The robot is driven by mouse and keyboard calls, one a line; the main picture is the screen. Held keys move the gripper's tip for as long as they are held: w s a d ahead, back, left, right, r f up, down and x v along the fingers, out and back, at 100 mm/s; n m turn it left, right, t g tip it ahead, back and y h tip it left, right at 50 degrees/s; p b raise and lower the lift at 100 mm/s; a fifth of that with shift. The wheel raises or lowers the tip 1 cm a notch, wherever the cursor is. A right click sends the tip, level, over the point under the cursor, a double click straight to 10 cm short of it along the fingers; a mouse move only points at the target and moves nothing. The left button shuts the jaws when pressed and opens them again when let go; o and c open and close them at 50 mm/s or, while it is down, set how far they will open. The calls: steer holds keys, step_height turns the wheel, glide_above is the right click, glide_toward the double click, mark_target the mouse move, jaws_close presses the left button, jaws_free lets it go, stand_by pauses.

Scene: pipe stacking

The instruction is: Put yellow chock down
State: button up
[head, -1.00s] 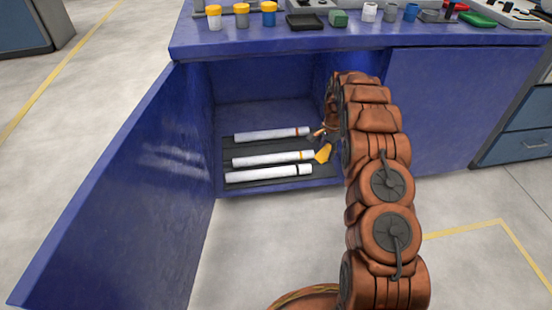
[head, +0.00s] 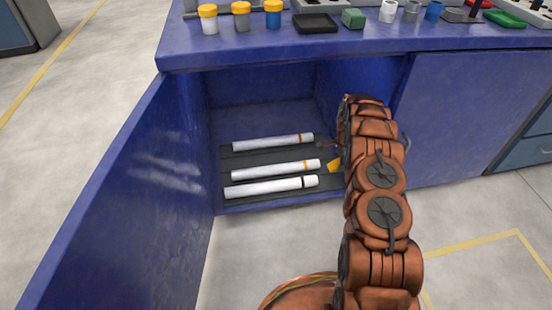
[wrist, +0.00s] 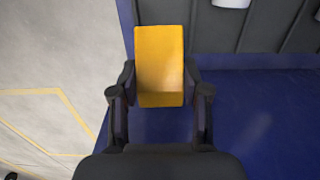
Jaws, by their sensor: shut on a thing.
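The yellow chock (wrist: 160,62) is between the two fingers of my gripper (wrist: 160,92) in the wrist view, with a finger on each side. My gripper is shut on it. In the head view the yellow chock (head: 335,165) shows partly, at the right end of the middle pipe inside the open cabinet. My arm hides the rest of it and most of my gripper there. From these frames I cannot tell whether the chock touches the surface under it.
Three white pipes lie on a dark grooved mat (head: 229,151) in the blue cabinet: one with a red band (head: 270,143), one yellow-banded (head: 275,169), one black-banded (head: 270,187). The open cabinet door (head: 120,190) stands at left. Jars and trays stand on the top (head: 185,50).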

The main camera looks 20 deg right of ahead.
steer(key=shift+w, duration=0.45)
steer(key=b, duration=0.2)
glide_above(333, 181)
step_height(333, 181, down, 6)
steer(key=shift+s+r, duration=0.1)
steer(key=shift+f+b, duration=0.7)
steer(key=shift+f, duration=1.45)
steer(key=shift+f, duration=0.1)
steer(key=o, duration=1.2)
step_height(333, 181, up, 12)
steer(key=p, duration=0.3)
